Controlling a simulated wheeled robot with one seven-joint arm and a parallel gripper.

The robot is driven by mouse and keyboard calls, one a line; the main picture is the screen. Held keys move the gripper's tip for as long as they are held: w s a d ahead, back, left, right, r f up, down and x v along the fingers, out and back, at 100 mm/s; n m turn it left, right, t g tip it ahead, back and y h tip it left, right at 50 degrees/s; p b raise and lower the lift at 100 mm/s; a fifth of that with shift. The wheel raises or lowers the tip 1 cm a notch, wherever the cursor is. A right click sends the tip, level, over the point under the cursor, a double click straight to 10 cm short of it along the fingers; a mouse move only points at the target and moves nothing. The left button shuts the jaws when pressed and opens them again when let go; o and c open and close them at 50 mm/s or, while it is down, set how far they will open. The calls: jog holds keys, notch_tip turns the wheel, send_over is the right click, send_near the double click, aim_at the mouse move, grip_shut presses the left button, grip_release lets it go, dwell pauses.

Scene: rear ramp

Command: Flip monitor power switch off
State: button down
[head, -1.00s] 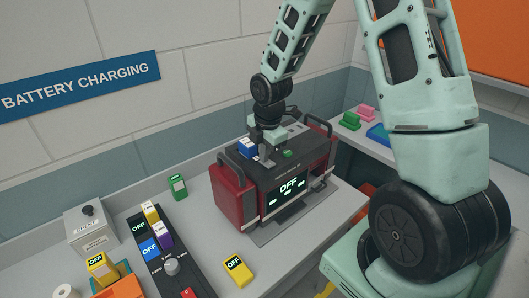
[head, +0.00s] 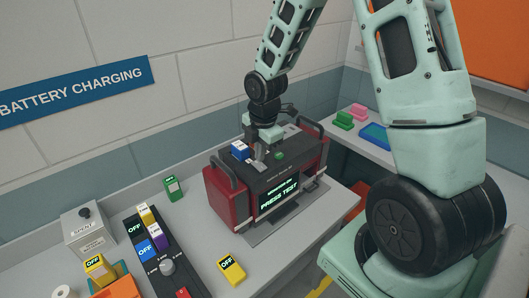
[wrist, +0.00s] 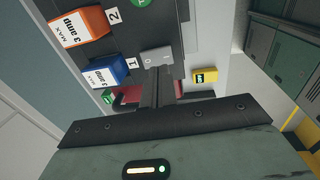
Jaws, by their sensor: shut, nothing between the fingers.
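The monitor (head: 222,195) is a red and dark case with side handles on the bench. Its front screen (head: 279,196) reads "PRESS TEST" under a smaller line too small to read. My gripper (head: 259,156) is shut and empty, pointing down at the monitor's top panel. In the wrist view its fingers (wrist: 157,68) end at a light grey piece on the dark panel; I cannot tell whether this is the switch or whether they touch it. A blue "3 amp" block (wrist: 104,73) sits by number 1, and an orange one (wrist: 75,30) by number 2. A green round button (head: 279,155) is nearby.
A dark control strip (head: 160,265) with coloured blocks and a knob lies left of the monitor. A yellow OFF block (head: 232,269) and a green block (head: 172,188) stand loose on the bench. A grey "OPEN" box (head: 88,232) is at far left. Bare bench lies between them.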

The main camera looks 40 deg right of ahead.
notch_tip(320, 180, up, 11)
jog(key=s+b, duration=0.1)
jog(key=b, duration=0.1)
jog(key=shift+s, duration=0.15)
jog(key=shift+d, duration=0.1)
